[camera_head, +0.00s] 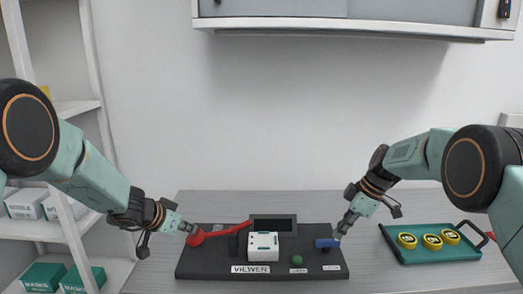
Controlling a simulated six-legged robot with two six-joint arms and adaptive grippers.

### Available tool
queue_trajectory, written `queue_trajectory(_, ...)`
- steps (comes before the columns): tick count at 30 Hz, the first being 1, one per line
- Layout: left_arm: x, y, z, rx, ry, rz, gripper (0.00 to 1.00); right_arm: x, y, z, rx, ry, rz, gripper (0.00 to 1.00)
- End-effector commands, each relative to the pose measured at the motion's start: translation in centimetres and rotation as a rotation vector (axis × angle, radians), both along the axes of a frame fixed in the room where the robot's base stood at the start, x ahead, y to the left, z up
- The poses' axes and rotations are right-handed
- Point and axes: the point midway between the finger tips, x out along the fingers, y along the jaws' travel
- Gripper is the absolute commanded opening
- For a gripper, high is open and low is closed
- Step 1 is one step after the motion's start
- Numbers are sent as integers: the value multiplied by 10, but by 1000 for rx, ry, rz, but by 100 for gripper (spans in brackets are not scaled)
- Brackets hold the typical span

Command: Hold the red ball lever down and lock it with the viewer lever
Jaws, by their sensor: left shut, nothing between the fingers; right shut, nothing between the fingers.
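A red ball lever (197,238) lies on the left part of a dark instrument base (210,268), its red arm running right toward the middle. My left gripper (190,230) is shut and empty, its tip at the red ball; I cannot tell whether it presses on it. A blue lever (326,243) sits on the right part of the base. My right gripper (338,234) is shut and empty, its tip at the blue lever's right end. A white block (263,246) stands mid-base before a dark screen (273,223), above a label reading VIEWER (250,269).
A green knob (297,260) sits between the white block and the blue lever. A teal tray (440,254) with yellow round pieces (432,242) lies at the right. Shelves (60,235) with boxes stand left, and a cabinet (350,24) hangs above. The grey table (370,270) is bare between base and tray.

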Motion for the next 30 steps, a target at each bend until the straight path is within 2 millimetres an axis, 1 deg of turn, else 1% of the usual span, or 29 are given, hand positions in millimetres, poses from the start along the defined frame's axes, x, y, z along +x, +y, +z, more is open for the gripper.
queue_trajectory(3,-1,-1,-2,0,3,-1,0,0,0,7,0,0,0,0)
queue_trajectory(6,-1,-1,-2,0,3,-1,0,0,0,9,0,0,0,0)
queue_trajectory(15,-1,-1,-1,0,2,-1,0,0,0,10,0,0,0,0)
queue_trajectory(30,0,0,35,1,0,-1,0,0,0,22,0,0,0,0)
